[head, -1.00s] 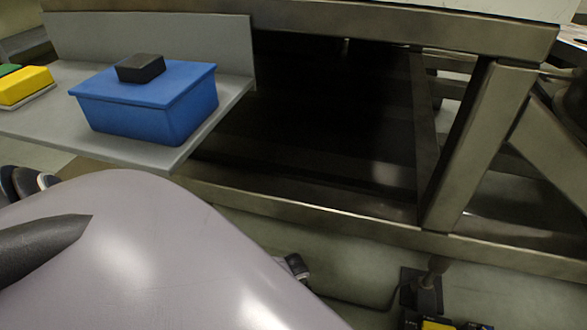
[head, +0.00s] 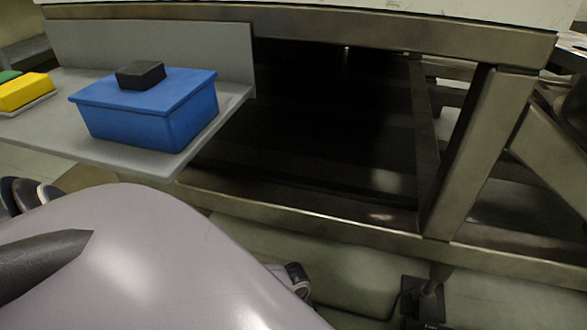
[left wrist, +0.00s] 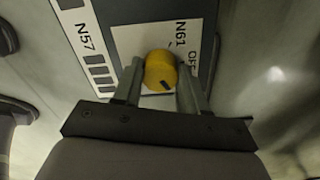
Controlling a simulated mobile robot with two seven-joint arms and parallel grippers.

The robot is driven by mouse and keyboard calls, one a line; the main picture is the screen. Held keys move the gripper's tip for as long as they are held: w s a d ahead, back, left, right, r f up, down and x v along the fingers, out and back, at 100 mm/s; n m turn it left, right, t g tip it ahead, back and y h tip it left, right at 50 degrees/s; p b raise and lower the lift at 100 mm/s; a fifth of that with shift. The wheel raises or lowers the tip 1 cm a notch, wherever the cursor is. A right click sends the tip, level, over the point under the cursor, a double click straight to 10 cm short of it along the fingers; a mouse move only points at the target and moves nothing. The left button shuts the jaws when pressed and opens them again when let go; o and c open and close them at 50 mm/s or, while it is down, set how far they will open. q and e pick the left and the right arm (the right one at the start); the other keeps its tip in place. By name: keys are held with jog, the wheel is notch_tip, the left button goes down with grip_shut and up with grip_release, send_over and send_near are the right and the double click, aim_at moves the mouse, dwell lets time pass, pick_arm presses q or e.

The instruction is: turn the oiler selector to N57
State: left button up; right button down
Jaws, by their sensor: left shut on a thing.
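The oiler selector is a round yellow knob (left wrist: 160,68) in the left wrist view, with a dark mark on its lower right side. It sits on a panel (left wrist: 133,42) with a white field. The label N61 (left wrist: 181,33) is just right of the knob and OFF (left wrist: 192,60) is beside it. The label N57 (left wrist: 85,40) is printed at the left of the panel. My left gripper (left wrist: 160,78) is shut on the knob, one finger on each side. In the head view neither the selector nor a gripper shows.
In the head view a grey shelf (head: 45,132) holds a blue box (head: 140,115) with a black block (head: 140,74) on it and a yellow block (head: 26,91). A metal frame (head: 480,150) stands at the right, with a dark open space (head: 320,110) beside it.

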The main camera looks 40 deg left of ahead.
pick_arm(q)
jog(key=shift+s, duration=0.1)
pick_arm(e)
jog(key=shift+f, duration=0.1)
pick_arm(q)
jog(key=o, duration=1.1)
jog(key=shift+c, duration=0.2)
pick_arm(e)
jog(key=shift+f, duration=0.1)
pick_arm(q)
jog(key=shift+r, duration=0.1)
jog(key=shift+r+p, duration=0.25)
jog(key=shift+p, duration=0.05)
notch_tip(320, 180, up, 2)
jog(key=shift+r+p, duration=0.2)
jog(key=shift+p, duration=0.65)
notch_tip(320, 180, up, 3)
jog(key=shift+r+p, duration=0.1)
jog(key=shift+p, duration=0.95)
jog(key=shift+r, duration=0.4)
pick_arm(e)
jog(key=shift+s+d+r+g+h, duration=0.2)
jog(key=shift+d+r+g+h, duration=0.2)
jog(key=shift+g, duration=0.2)
